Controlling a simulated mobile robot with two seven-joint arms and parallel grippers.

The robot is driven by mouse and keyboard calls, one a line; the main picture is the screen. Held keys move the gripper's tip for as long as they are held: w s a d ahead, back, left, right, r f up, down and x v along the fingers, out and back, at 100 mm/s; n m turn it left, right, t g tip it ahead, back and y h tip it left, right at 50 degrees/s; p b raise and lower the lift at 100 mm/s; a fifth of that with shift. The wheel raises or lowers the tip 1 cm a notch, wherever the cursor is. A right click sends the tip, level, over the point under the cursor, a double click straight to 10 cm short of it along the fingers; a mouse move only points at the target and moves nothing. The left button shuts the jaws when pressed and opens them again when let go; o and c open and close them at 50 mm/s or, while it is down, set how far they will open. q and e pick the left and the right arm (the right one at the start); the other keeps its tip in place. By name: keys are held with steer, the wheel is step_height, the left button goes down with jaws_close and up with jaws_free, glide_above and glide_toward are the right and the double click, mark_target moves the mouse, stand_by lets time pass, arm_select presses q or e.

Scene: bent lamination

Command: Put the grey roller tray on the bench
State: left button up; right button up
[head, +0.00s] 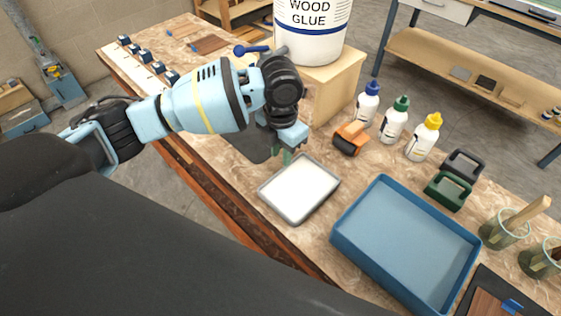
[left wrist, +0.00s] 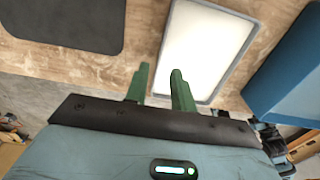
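The grey roller tray (head: 276,209), with a pale white inside, lies flat on the bench (head: 215,158) near its front edge. My left gripper (head: 287,157) is just beyond the tray's far left corner in the head view, fingers pointing down. In the left wrist view, the two green fingers (left wrist: 160,70) are apart with nothing seen held between them. There they appear on either side of the tray's near left rim, and the tray (left wrist: 243,50) extends ahead. I cannot tell whether they touch it. My right gripper is not in view.
A large blue tray (head: 361,260) sits right of the roller tray. Behind are an orange-black tool (head: 351,138), bottles (head: 394,120), and a wood glue bucket (head: 309,27) on a wooden box (head: 335,84). A dark flat piece (left wrist: 62,22) lies left of the tray.

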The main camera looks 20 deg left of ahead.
arm_select(q)
step_height(320, 180, up, 6)
steer(key=shift+r, duration=0.2)
